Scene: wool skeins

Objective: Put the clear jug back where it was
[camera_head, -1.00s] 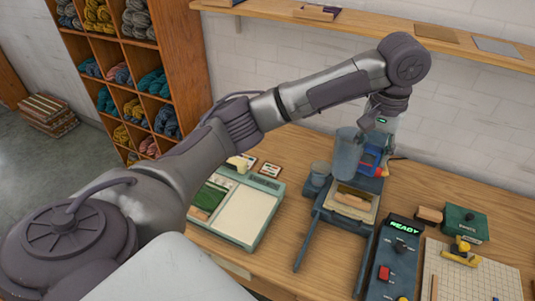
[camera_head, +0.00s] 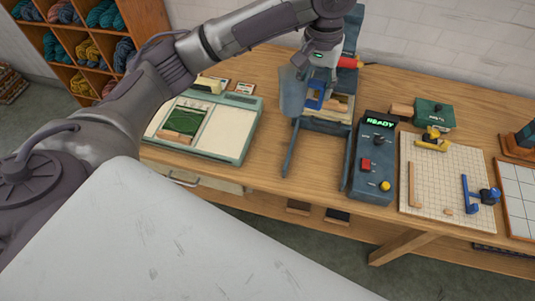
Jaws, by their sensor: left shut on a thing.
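The clear jug (camera_head: 291,93), bluish and see-through, is in the head view at the left side of the dark press-like machine (camera_head: 327,126). My left gripper (camera_head: 308,72) comes down from above and is shut on the jug from its right side. The fingertips are hard to make out against the machine. The jug overlaps the machine's left edge in the picture. I cannot tell whether its base touches anything. My right gripper is out of view.
A pale green scale-like unit (camera_head: 238,133) stands left on the wooden bench. A control box (camera_head: 372,165) reading READY is right of the machine. A gridded board (camera_head: 440,190) and a green box (camera_head: 434,113) lie further right. Bare bench shows between unit and machine.

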